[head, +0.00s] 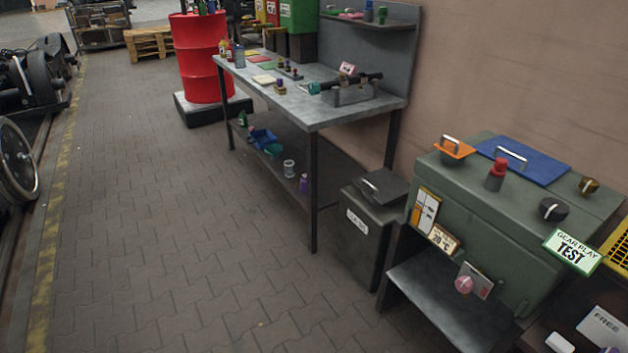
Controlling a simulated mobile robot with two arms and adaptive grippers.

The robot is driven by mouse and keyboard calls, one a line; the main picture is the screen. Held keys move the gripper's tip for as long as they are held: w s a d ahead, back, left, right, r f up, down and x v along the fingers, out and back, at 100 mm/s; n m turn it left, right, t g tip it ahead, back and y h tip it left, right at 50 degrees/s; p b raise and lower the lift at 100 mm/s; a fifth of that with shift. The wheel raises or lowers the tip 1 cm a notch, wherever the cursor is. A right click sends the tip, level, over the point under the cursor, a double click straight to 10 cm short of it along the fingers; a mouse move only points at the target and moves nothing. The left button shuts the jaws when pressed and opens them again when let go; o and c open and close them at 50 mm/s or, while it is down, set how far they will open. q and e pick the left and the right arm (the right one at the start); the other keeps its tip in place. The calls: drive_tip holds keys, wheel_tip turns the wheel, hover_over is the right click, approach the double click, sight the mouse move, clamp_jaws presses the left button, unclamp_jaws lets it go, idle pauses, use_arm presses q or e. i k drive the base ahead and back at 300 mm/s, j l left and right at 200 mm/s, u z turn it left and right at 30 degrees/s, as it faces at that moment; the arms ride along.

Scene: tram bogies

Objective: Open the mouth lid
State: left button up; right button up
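A green machine box (500,215) stands at the right against the wall. On its top lie a small orange lid (454,149) with a metal handle and a larger blue lid (525,161) with a metal handle. Both look flat and closed on the top. I cannot tell for certain which of them is the mouth lid. Neither of my grippers shows in the head view.
The box top also carries a red-topped post (497,173), a black knob (552,209) and a brass knob (588,186). A dark lidded bin (366,236) stands left of the box, beside a grey workbench (320,112). A red drum (202,58) stands beyond. The paved floor (170,220) is clear.

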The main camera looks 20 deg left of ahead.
sight(383, 186)
drive_tip(key=u, duration=0.25)
drive_tip(key=i+l+z, duration=0.1)
drive_tip(key=i+z, duration=0.35)
drive_tip(key=i, duration=0.5)
